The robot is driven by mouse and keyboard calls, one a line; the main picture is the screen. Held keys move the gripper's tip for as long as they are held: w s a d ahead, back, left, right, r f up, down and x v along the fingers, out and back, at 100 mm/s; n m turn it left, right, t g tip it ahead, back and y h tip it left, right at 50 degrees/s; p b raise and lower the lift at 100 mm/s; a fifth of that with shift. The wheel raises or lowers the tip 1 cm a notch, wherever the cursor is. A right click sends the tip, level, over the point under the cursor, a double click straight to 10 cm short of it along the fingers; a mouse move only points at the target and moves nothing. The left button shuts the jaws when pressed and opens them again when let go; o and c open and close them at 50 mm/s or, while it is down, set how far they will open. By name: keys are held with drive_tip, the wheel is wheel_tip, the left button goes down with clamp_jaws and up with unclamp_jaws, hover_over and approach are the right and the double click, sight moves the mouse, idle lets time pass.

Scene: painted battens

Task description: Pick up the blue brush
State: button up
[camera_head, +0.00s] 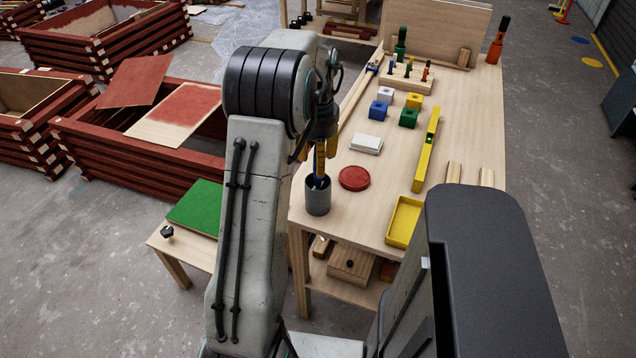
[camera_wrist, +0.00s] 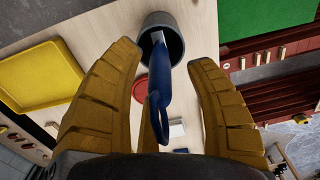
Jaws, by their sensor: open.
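The blue brush (camera_wrist: 160,85) stands in a grey cup (camera_head: 317,201) at the near left corner of the wooden table. In the head view, only a little of the brush (camera_head: 318,182) shows, just above the cup rim. The cup also shows at the top of the wrist view (camera_wrist: 177,50). My gripper (camera_wrist: 164,60) is open, its yellow fingers apart on either side of the brush's blue handle, with gaps visible on both sides. My gripper also shows above the cup in the head view (camera_head: 321,155).
A red disc (camera_head: 354,178), a white block (camera_head: 366,145) and a yellow tray (camera_head: 404,222) lie near the cup. Coloured blocks (camera_head: 408,117) and a yellow level (camera_head: 426,152) are farther off. A green board (camera_head: 200,206) lies left on a lower bench.

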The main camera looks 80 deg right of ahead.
clamp_jaws()
idle(0.3)
drive_tip(key=shift+r, duration=0.1)
